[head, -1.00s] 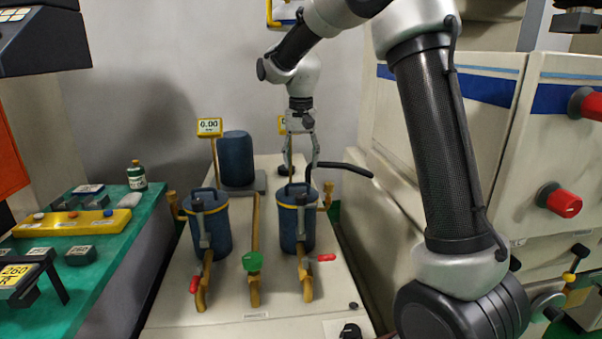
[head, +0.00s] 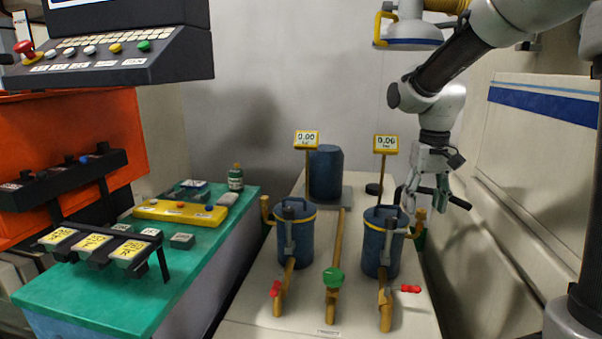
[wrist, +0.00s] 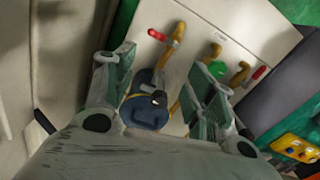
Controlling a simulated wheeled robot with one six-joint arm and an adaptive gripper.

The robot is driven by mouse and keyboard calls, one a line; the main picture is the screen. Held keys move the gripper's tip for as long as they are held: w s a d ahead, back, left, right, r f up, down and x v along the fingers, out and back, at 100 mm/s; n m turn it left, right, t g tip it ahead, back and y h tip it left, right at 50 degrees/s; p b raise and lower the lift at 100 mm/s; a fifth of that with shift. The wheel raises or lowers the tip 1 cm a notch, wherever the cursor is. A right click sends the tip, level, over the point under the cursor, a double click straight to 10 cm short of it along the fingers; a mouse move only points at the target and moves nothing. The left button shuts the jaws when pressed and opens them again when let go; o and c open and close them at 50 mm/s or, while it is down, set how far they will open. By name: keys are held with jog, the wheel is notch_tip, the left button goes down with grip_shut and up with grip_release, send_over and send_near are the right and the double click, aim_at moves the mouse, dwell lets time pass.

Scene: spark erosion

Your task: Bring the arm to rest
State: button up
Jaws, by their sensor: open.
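My gripper (head: 425,203) hangs at the end of my arm, pointing down, above and beside the right blue canister (head: 381,243). In the wrist view its two fingers (wrist: 163,95) are spread apart with nothing held between them. The blue canister (wrist: 146,112) with its dark top shows between and beyond the fingers. A black curved bar (head: 452,199) appears just behind or beside the fingers; I cannot tell whether they touch it.
A left blue canister (head: 296,240), brass pipes with a green valve (head: 333,278) and two gauges (head: 306,140) stand on the pale bench. A teal table (head: 120,270) with a yellow block (head: 180,212) is at left. A pale machine cabinet (head: 540,170) walls the right side.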

jog(key=s+d+r+t, duration=0.2)
jog(key=s+d, duration=0.1)
jog(key=s, duration=0.8)
jog(key=s+d+r+t, duration=0.2)
jog(key=s+d+r, duration=0.1)
jog(key=s, duration=0.8)
jog(key=shift+d+t, duration=0.3)
jog(key=shift+d, duration=0.1)
jog(key=shift+r, duration=0.1)
